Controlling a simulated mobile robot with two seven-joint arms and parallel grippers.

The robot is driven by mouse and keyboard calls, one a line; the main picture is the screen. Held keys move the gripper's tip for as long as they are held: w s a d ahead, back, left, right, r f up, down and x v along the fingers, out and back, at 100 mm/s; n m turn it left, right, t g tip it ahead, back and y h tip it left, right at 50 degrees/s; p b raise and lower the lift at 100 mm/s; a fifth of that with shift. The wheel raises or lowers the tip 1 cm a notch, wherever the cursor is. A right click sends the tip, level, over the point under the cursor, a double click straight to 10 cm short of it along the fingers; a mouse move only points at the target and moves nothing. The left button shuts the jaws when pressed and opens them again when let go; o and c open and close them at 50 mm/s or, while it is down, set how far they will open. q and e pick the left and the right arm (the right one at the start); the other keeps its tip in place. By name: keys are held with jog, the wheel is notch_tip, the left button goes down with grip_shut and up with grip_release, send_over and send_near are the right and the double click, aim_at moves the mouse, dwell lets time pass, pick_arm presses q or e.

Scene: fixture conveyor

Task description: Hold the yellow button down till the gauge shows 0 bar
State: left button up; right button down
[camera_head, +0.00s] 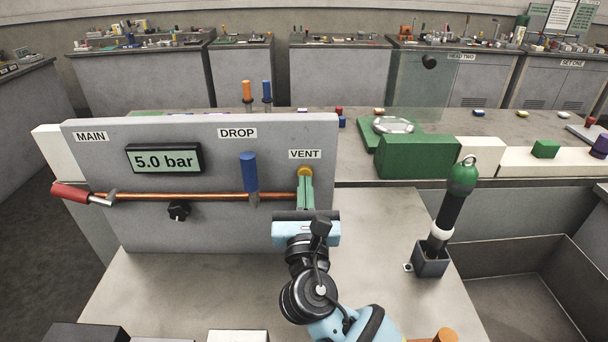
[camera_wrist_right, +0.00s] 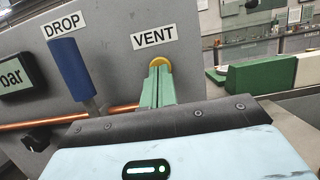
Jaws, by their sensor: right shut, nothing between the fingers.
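The grey panel (camera_head: 225,138) carries a gauge (camera_head: 163,159) that reads 5.0 bar. The yellow button (camera_head: 305,171) sits under the VENT label at the panel's right; its top edge shows in the right wrist view (camera_wrist_right: 160,61). My right gripper (camera_head: 305,181) is shut and empty, with its green fingertips (camera_wrist_right: 161,70) in front of the button and covering its lower part. I cannot tell whether the tips touch the button or whether it is pressed in. My left gripper is not in view.
A red-handled lever (camera_head: 70,192) is at the MAIN end of the copper pipe (camera_head: 170,196). A blue handle (camera_head: 249,172) stands under DROP. A black knob (camera_head: 178,211) is below the pipe. A green-topped black cylinder (camera_head: 454,205) stands in a holder at right.

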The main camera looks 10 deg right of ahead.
jog(key=shift+w, duration=0.25)
dwell(0.7)
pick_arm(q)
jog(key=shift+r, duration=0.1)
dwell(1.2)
pick_arm(e)
jog(key=shift+s+a+r+p, duration=0.1)
jog(key=shift+s+p, duration=0.15)
jog(key=shift+s, duration=0.25)
jog(key=shift+s+a+r+p, duration=0.1)
jog(key=shift+s+p, duration=0.15)
jog(key=shift+s, duration=0.25)
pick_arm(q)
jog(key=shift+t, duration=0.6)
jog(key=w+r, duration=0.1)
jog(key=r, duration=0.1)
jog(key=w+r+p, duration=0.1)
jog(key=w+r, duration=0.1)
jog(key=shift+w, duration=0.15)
pick_arm(e)
jog(key=v, duration=0.4)
jog(key=shift+r, duration=0.4)
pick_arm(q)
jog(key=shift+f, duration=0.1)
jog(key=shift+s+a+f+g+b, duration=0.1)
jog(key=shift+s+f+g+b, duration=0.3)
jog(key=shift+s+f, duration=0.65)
pick_arm(e)
jog(key=v, duration=0.8)
